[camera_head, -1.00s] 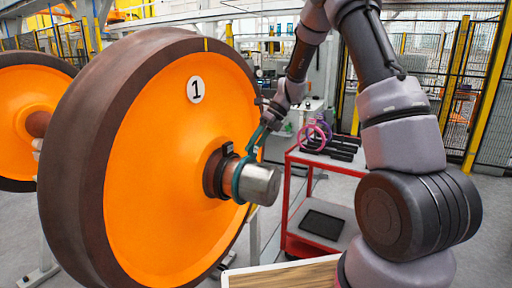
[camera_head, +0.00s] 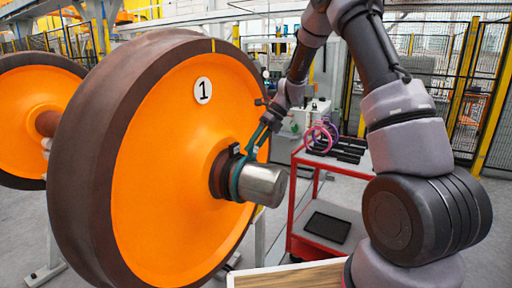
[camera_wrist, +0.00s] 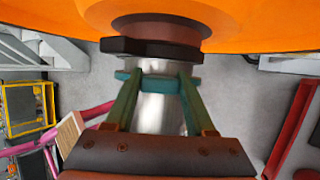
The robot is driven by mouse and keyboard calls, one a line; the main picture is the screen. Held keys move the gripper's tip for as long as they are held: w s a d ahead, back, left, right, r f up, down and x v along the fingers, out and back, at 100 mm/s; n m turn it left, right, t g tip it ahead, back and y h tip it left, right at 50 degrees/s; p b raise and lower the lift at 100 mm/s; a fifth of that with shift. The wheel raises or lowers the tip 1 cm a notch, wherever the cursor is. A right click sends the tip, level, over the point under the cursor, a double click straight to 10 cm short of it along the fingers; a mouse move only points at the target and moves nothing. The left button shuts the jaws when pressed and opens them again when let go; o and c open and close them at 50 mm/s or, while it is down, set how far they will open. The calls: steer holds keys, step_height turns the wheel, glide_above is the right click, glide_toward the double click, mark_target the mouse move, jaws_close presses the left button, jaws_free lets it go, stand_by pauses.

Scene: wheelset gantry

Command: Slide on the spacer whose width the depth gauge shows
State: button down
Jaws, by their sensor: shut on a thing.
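The orange wheel marked 1 (camera_head: 165,170) stands at left with a bare silver axle end (camera_head: 265,186) pointing right. A teal spacer ring (camera_head: 236,180) is around the axle, near the dark collar (camera_head: 220,172) at the hub. My gripper (camera_head: 246,155) is shut on the ring from above. In the wrist view the fingers (camera_wrist: 158,77) hold the teal ring (camera_wrist: 158,75) around the silver axle, with a narrow silver gap between it and the dark collar (camera_wrist: 155,47). A small dark block (camera_head: 234,149) sits on top of the collar; I cannot read any display.
A red cart (camera_head: 300,195) stands behind at right. Pink and purple rings (camera_head: 318,139) stand on its top among black holders (camera_head: 345,150); a black tray (camera_head: 327,227) lies on its lower shelf. A wooden-topped surface (camera_head: 290,276) is at the front. A second orange wheel (camera_head: 25,110) is at far left.

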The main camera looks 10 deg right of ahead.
steer(key=shift+w+a, duration=0.5)
steer(key=shift+a, duration=0.2)
steer(key=shift+c, duration=0.8)
jaws_free()
steer(key=shift+r, duration=0.1)
steer(key=v, duration=1)
steer(key=shift+d+r, duration=0.2)
steer(key=shift+r, duration=0.05)
